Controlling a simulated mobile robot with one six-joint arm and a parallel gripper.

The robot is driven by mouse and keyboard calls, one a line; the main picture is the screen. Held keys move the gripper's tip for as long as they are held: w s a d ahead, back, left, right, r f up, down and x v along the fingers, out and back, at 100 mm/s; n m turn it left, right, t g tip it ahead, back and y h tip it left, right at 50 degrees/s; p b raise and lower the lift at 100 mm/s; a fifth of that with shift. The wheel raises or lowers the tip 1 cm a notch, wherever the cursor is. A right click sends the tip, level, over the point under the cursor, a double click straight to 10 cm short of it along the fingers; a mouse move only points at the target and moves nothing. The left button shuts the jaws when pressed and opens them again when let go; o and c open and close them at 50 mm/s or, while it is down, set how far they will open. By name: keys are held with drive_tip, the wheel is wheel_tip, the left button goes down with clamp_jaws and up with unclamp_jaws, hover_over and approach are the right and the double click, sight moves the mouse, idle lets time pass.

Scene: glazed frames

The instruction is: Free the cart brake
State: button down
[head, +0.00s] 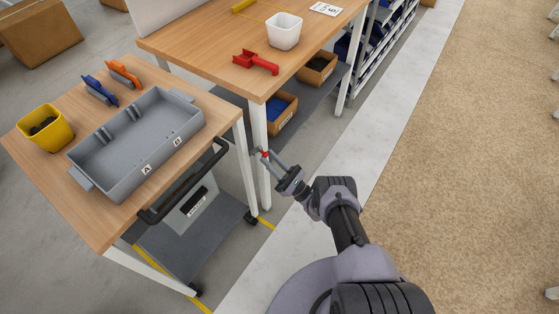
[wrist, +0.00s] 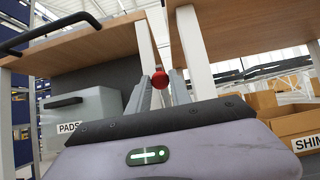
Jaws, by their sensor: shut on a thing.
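The cart (head: 120,222) stands at the left with a wooden top, white legs and a black handle (head: 185,182). A small red knob (head: 264,153), likely the brake's, is near the cart's right corner, beside a white workbench leg (head: 260,150). My gripper (head: 267,157) reaches in from the right and is shut on the red knob. In the wrist view the round red knob (wrist: 160,78) sits between the two grey fingertips (wrist: 160,84). The fingers hide part of it, and its mounting is hard to make out.
A grey tray (head: 130,165), a yellow bin (head: 45,127) and orange and blue tools stand on the cart. The workbench (head: 215,42) behind holds a white cup (head: 284,31) and a red tool (head: 255,62). Cardboard bins (head: 318,70) sit beneath it.

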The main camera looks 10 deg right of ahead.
drive_tip(key=shift+a, duration=0.1)
idle(0.3)
drive_tip(key=c, duration=1.2)
unclamp_jaws()
